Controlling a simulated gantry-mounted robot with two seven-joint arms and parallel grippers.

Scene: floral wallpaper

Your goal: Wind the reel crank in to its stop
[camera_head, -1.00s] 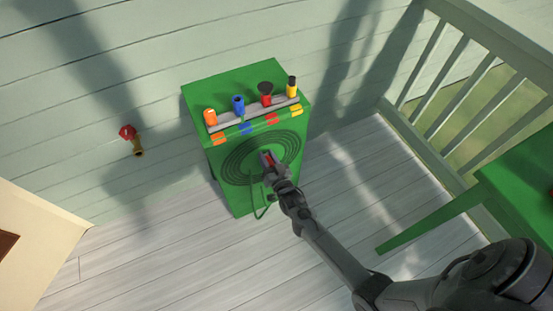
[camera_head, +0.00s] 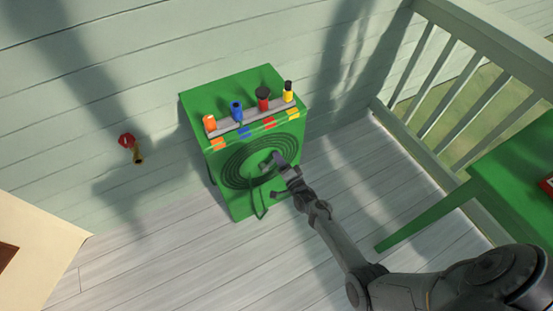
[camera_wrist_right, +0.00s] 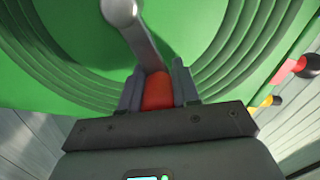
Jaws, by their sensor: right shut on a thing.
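The green hose reel box (camera_head: 235,197) stands against the wall, with a coil of dark green hose (camera_head: 237,181) on its front face. The grey crank arm (camera_wrist_right: 142,42) runs from its round hub (camera_wrist_right: 120,8) down to a red-orange knob (camera_wrist_right: 158,92) in the right wrist view. My right gripper (camera_head: 281,164) is at the front of the box, right of the coil's middle. In the right wrist view its two fingers (camera_wrist_right: 159,92) are shut around the knob, one on each side. In the head view my gripper hides the knob. My left gripper is not in view.
Orange, blue, red and yellow nozzles (camera_head: 236,111) stand in a grey rack on top of the box. A red-handled wall tap (camera_head: 128,141) is at the left. A green table (camera_head: 515,175) and a railing (camera_head: 445,85) are at the right. The plank floor before the box is clear.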

